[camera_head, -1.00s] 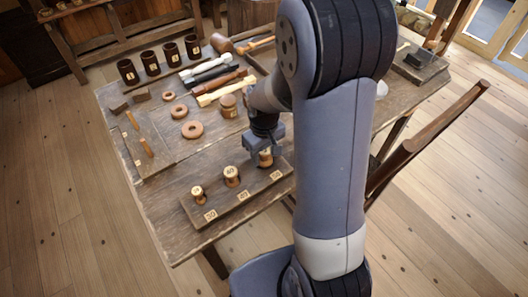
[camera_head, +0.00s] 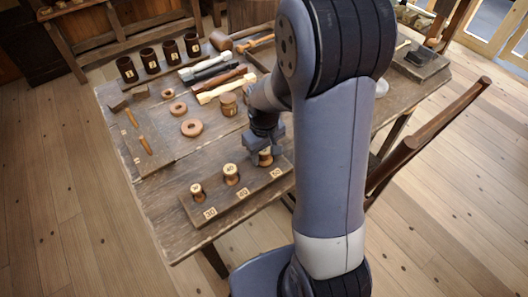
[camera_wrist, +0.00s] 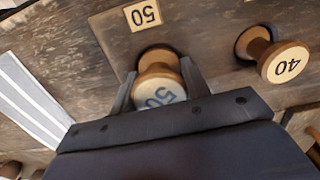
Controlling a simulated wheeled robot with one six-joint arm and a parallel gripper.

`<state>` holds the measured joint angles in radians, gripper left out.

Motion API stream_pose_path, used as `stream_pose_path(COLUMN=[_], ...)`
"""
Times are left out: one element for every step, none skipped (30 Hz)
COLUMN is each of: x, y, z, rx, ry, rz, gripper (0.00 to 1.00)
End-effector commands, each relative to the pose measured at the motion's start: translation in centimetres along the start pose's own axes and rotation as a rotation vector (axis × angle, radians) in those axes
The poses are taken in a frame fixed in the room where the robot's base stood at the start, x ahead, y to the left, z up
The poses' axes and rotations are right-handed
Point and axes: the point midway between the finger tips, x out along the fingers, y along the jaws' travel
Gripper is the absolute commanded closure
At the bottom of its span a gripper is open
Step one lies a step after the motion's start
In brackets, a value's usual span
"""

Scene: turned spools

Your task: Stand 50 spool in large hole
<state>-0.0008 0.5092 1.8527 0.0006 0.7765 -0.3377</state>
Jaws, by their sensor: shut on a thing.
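The 50 spool (camera_wrist: 157,72) is a turned wooden spool with "50" on its pale top. My gripper (camera_wrist: 160,88) is shut on it, one finger on each side, in the wrist view. The spool stands about upright at the large hole beside the 50 label (camera_wrist: 143,14); a dark rim shows around its lower end. How deep it sits is hidden. In the head view, my gripper (camera_head: 264,148) is over the right end of the wooden board (camera_head: 220,208), with part of the 50 spool (camera_head: 265,159) showing below it.
The 40 spool (camera_head: 231,174) and 30 spool (camera_head: 197,192) stand upright in the same board to the left. Wooden rings (camera_head: 191,128), a lidded jar (camera_head: 229,105), tools and several dark mugs (camera_head: 150,61) lie farther back. The table's front edge is close to the board.

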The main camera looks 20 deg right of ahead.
Motion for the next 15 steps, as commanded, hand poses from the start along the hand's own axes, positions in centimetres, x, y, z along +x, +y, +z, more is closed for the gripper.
stream_pose_path(x=[0.39, 0.43, 0.47, 0.48, 0.5, 0.52, 0.55, 0.57, 0.61, 0.63, 0.65, 0.68, 0.71, 0.73, 0.76], y=[-0.03, -0.03, -0.04, -0.04, -0.04, -0.05, -0.05, -0.06, -0.06, -0.07, -0.07, -0.07, -0.08, -0.08, -0.09], z=[0.1, 0.11, 0.13, 0.14, 0.15, 0.17, 0.18, 0.19, 0.21, 0.23, 0.24, 0.26, 0.27, 0.29, 0.31], rx=[0.0, 0.0, 0.0, 0.0, 0.0, 0.0, 0.0, 0.0, 0.0, 0.0, 0.0, 0.0, 0.0, 0.0, 0.0], ry=[-0.004, -0.004, -0.004, -0.005, -0.005, -0.006, -0.006, -0.006, -0.007, -0.008, -0.008, -0.009, -0.009, -0.01, -0.01], rz=[-0.001, -0.001, -0.001, -0.001, -0.001, -0.001, -0.002, -0.002, -0.002, -0.002, -0.002, -0.002, -0.002, -0.003, -0.003], gripper=[0.78, 0.78, 0.78, 0.78, 0.78, 0.78, 0.78, 0.78, 0.78, 0.78, 0.78, 0.54, 0.52, 0.49, 0.46])
